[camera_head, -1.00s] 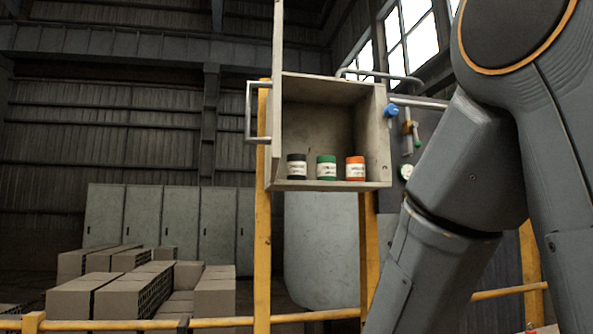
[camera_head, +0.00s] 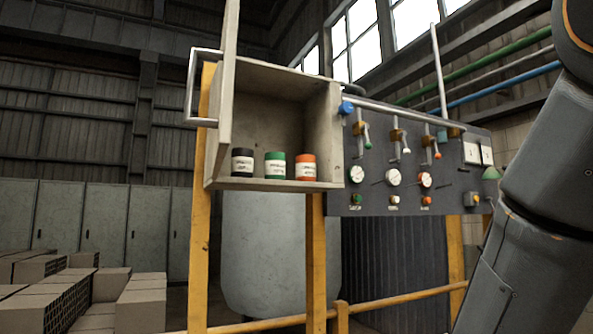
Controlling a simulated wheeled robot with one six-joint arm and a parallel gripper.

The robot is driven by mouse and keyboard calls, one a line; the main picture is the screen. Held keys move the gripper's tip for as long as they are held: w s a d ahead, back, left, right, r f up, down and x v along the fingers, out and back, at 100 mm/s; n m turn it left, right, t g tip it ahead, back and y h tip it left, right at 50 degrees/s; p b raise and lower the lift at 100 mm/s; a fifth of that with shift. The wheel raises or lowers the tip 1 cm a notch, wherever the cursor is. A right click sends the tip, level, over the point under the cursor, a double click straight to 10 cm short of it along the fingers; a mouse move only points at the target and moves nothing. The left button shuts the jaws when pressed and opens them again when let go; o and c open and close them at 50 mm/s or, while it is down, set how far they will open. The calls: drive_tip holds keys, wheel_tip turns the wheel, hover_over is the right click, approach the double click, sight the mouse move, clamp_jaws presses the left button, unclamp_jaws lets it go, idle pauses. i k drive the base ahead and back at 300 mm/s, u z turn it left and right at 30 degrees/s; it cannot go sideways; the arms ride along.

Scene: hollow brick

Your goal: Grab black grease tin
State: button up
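The black grease tin (camera_head: 242,162), with a white label, stands upright at the left on the floor of an open wall cabinet (camera_head: 262,185). A green tin (camera_head: 275,165) stands to its right, and an orange tin (camera_head: 306,168) stands right of that. The cabinet door (camera_head: 227,80) is swung open toward me on the left, with a metal handle (camera_head: 190,88). My arm fills the right edge of the picture, apart from the cabinet. My gripper is out of the frame.
A dark control panel (camera_head: 375,190) with levers, gauges and buttons is right of the cabinet. Yellow posts (camera_head: 199,225) and a low yellow rail (camera_head: 395,299) stand below. Brick stacks (camera_head: 140,300) sit at lower left. The space before the cabinet opening looks clear.

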sight(242, 158)
drive_tip(key=z, duration=0.15)
drive_tip(key=i, duration=0.95)
